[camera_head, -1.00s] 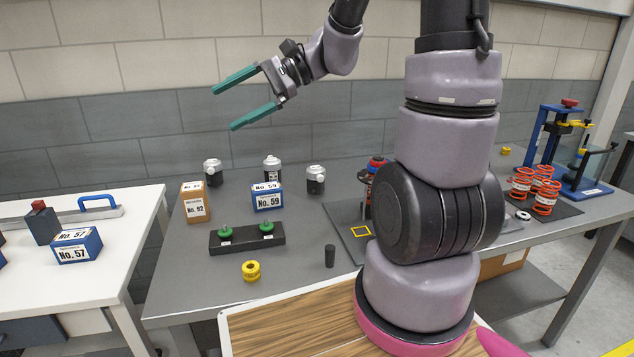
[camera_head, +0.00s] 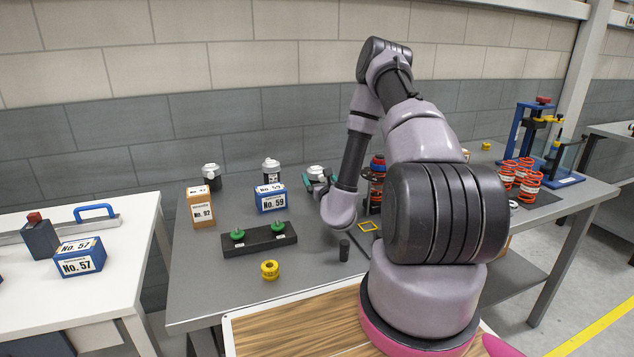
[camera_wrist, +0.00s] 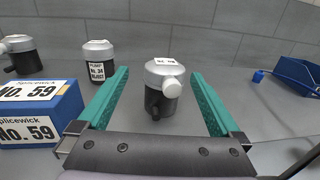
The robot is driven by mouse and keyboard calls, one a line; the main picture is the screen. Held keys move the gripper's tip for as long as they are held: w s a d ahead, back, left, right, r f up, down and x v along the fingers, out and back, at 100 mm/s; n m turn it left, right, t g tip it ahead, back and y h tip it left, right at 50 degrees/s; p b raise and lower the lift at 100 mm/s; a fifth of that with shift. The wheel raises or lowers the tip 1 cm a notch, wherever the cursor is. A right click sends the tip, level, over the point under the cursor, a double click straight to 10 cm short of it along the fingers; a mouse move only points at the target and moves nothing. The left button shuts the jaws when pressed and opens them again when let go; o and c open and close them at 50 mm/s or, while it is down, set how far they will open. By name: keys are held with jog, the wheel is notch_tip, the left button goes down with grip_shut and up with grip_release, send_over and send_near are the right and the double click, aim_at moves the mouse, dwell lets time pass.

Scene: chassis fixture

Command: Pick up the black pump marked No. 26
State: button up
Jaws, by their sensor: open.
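Three black pumps with silver caps stand upright at the back of the grey bench. The right one (camera_head: 316,171) is partly hidden by my gripper (camera_head: 319,180). In the wrist view this pump (camera_wrist: 163,92) stands between the open teal fingers of my gripper (camera_wrist: 160,74), with clear gaps on both sides. Its top label is too small to read. The middle pump (camera_head: 271,174) shows in the wrist view (camera_wrist: 97,66) with a label that seems to read No. 94 and REJECT. The left pump (camera_head: 211,180) is partly cut off in the wrist view (camera_wrist: 20,58); its number is unreadable.
A blue No. 59 box (camera_head: 270,200) stands before the middle pump, left of my gripper. A No. 92 box (camera_head: 200,208), a black block with green knobs (camera_head: 259,238), a yellow part (camera_head: 270,270) and a small black cylinder (camera_head: 344,248) share the bench.

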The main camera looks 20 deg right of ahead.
aim_at(316, 168)
jog(key=shift+d+f+h, duration=0.3)
jog(key=shift+d+f, duration=0.05)
jog(key=shift+f, duration=0.15)
jog(key=shift+w+d+m, duration=0.25)
jog(key=shift+w+m, duration=0.05)
jog(key=shift+w, duration=0.45)
jog(key=shift+w+d+r, duration=0.15)
jog(key=shift+w, duration=1.25)
jog(key=shift+w+d+r, duration=0.1)
jog(key=shift+w+r, duration=0.05)
jog(key=shift+w, duration=1.2)
grip_shut()
